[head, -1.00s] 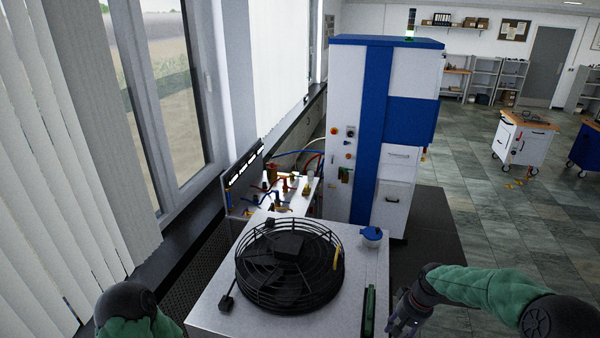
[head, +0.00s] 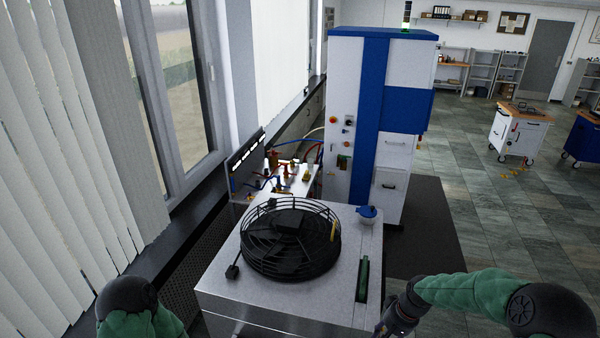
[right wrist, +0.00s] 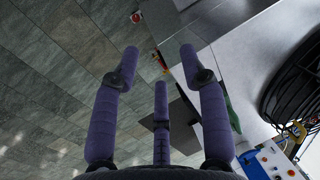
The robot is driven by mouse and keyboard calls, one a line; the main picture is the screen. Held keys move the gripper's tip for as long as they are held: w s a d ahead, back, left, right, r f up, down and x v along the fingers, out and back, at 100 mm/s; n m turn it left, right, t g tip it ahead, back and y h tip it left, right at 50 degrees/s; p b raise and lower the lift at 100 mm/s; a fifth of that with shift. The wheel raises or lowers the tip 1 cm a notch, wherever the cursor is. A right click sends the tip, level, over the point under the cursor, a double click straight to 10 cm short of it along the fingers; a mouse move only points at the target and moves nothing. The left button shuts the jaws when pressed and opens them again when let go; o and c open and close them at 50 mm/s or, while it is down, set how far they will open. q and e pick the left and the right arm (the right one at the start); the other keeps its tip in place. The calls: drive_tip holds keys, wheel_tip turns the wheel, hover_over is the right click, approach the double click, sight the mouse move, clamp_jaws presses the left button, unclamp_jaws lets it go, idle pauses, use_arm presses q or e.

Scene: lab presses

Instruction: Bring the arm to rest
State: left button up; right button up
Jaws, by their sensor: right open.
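My right arm (head: 470,290) comes in from the right in the head view, bent down beside the right edge of the metal bench unit. My right gripper (right wrist: 160,85) shows in the right wrist view with its purple fingers spread, open and empty, over the floor just off the unit's edge. In the head view its fingers are mostly hidden at the bottom edge. My left arm (head: 135,308) shows only as a green and black link at the bottom left; its gripper is out of view.
A metal unit (head: 225,285) carries a black caged fan (head: 290,238) and a blue-lidded container (head: 367,213). A blue and white cabinet (head: 376,120) stands behind. Windows and blinds (head: 60,150) line the left. Floor (head: 510,235) to the right is open, with carts (head: 518,133) beyond.

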drive_tip(key=s+a+f+y, duration=0.1)
drive_tip(key=s+a+f, duration=0.7)
drive_tip(key=s, duration=0.3)
drive_tip(key=s+a+f, duration=0.7)
drive_tip(key=s+f, duration=0.1)
drive_tip(key=s, duration=0.3)
use_arm(q)
wheel_tip(320, 180, down, 32)
drive_tip(key=b, duration=3.2)
drive_tip(key=shift+s, duration=0.25)
use_arm(e)
wheel_tip(320, 180, down, 32)
drive_tip(key=shift+s+r, duration=0.15)
drive_tip(key=shift+r, duration=0.05)
